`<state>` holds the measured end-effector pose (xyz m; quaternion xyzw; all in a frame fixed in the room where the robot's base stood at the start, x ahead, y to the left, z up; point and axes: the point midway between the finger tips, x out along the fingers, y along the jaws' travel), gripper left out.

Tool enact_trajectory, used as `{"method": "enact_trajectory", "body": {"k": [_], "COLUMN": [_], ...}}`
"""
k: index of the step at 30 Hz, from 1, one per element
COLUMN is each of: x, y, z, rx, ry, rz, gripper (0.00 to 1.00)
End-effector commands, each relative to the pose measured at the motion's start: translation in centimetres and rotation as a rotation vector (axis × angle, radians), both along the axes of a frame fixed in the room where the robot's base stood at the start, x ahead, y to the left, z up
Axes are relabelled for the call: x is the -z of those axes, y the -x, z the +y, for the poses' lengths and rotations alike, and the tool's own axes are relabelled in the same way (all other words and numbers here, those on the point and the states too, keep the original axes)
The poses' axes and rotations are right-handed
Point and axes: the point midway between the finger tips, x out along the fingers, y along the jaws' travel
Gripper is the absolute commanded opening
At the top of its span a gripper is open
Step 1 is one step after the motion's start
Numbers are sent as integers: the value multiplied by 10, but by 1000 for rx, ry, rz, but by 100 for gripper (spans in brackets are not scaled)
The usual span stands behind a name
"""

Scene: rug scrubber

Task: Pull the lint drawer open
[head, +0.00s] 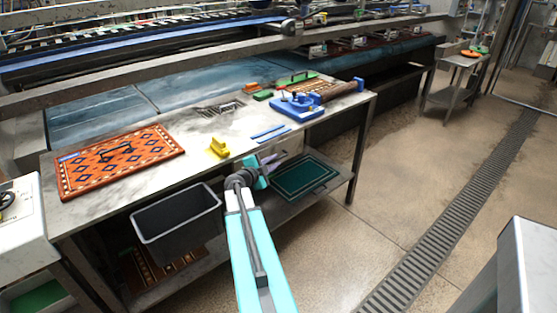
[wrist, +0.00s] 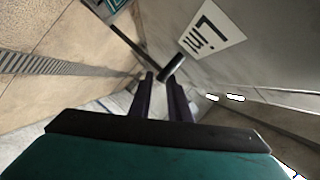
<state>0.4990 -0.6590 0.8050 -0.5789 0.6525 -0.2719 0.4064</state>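In the wrist view, a white label reading "Lint" (wrist: 208,30) is on a grey metal face. A short dark cylindrical piece (wrist: 172,68), which looks like a handle, is just below the label. My gripper (wrist: 161,80) has its two dark fingers apart, with a gap between them. The dark piece is just ahead of the fingertips, nearer the right finger; I cannot tell if they touch. In the head view my gripper (head: 263,167) is at the front edge of the table, and I cannot make out the lint drawer's face there.
A metal table (head: 195,172) holds an orange patterned rug (head: 120,158), a yellow block (head: 219,147) and a blue tool (head: 297,107). Open floor with a drain grate (head: 460,190) is at right.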

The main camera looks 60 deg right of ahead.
Motion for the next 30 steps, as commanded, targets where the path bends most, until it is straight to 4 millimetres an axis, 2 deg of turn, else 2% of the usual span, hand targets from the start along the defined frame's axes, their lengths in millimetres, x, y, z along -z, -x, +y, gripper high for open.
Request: {"method": "enact_trajectory", "body": {"k": [3, 9, 23, 26, 30], "x": [3, 7, 8, 8, 8], "y": [0, 0, 1, 1, 2], "z": [-15, -31, -37, -37, -37], "rx": [1, 1, 1, 1, 1], "ry": [0, 0, 0, 0, 0], "rz": [0, 0, 0, 0, 0], "gripper": [17, 17, 17, 2, 0]}}
